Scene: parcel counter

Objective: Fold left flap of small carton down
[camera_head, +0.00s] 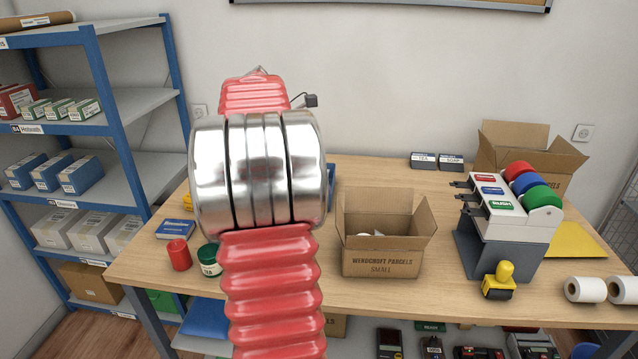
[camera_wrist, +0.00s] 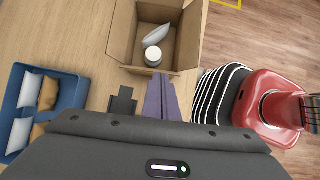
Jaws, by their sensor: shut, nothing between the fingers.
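The small carton (camera_head: 381,263) stands open on the counter in the head view, right of my arm. Its back flap (camera_head: 378,207) and right flap (camera_head: 420,228) stick up. Its left flap (camera_head: 339,214) shows as a narrow upright strip at the left edge. In the wrist view I look down into the carton (camera_wrist: 187,35); a white-lidded jar (camera_wrist: 153,55) and a grey pouch (camera_wrist: 157,36) lie inside. My gripper (camera_wrist: 158,77) is shut and empty, its tips close to the near carton edge; I cannot tell whether they touch. My arm hides the gripper in the head view.
A blue tray of pouches (camera_wrist: 67,98) stands left in the wrist view. A tape dispenser (camera_head: 500,232) and a larger open carton (camera_head: 512,137) stand to the right. A red tin (camera_head: 179,255) and green jar (camera_head: 209,261) stand left of my arm.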

